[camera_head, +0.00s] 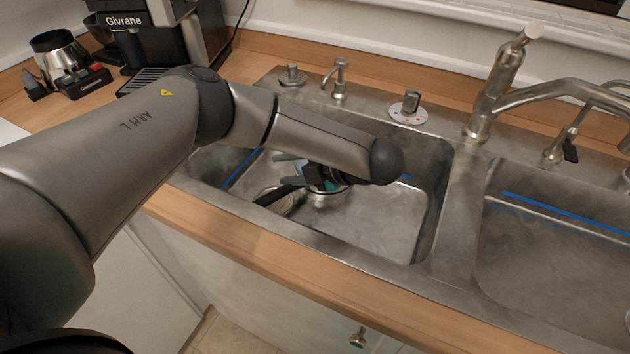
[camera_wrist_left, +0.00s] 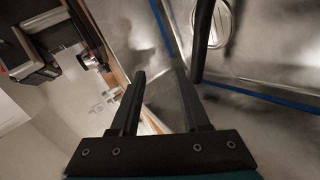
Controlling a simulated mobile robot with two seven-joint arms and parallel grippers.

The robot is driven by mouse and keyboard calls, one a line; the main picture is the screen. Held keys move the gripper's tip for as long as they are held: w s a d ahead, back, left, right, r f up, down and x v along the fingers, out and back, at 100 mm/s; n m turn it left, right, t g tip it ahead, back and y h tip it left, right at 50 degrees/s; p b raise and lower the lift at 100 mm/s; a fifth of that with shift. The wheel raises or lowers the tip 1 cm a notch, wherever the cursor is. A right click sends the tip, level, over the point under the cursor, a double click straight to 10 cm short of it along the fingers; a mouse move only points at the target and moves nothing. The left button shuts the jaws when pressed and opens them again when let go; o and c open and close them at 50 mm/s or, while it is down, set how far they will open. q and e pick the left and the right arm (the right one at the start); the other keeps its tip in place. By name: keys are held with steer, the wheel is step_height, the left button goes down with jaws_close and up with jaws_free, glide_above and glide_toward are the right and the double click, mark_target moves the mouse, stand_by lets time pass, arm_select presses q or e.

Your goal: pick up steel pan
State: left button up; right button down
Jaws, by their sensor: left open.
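The steel pan (camera_head: 328,200) lies low in the left sink basin, partly hidden behind my left gripper and wrist. What looks like its black handle (camera_head: 273,196) reaches left across a round metal drain (camera_head: 284,206). My left gripper (camera_head: 282,168) is just above the handle, fingers pointing left, open and empty. In the left wrist view, the dark bar that looks like the handle (camera_wrist_left: 203,42) passes to the right of my open fingers (camera_wrist_left: 160,75), not between them. The pan's bowl cannot be made out there. My right gripper is not in view.
The sink (camera_head: 441,225) has two basins; the right one looks empty. A large faucet (camera_head: 492,90) and smaller fixtures stand behind. The wooden counter edge (camera_head: 270,255) runs in front. A coffee machine (camera_head: 165,40) and small items stand at the back left.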

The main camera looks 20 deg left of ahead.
mark_target(281, 195)
arm_select(q)
step_height(281, 195, down, 6)
steer(key=shift+r+b, duration=0.2)
steer(key=shift+b, duration=0.55)
step_height(281, 195, down, 3)
steer(key=shift+r+b, duration=0.2)
steer(key=shift+b, duration=0.2)
steer(key=shift+w+a+f, duration=0.1)
steer(key=shift+a+f, duration=0.05)
steer(key=b+x, duration=0.1)
steer(key=x, duration=0.6)
steer(key=c, duration=0.3)
jaws_close()
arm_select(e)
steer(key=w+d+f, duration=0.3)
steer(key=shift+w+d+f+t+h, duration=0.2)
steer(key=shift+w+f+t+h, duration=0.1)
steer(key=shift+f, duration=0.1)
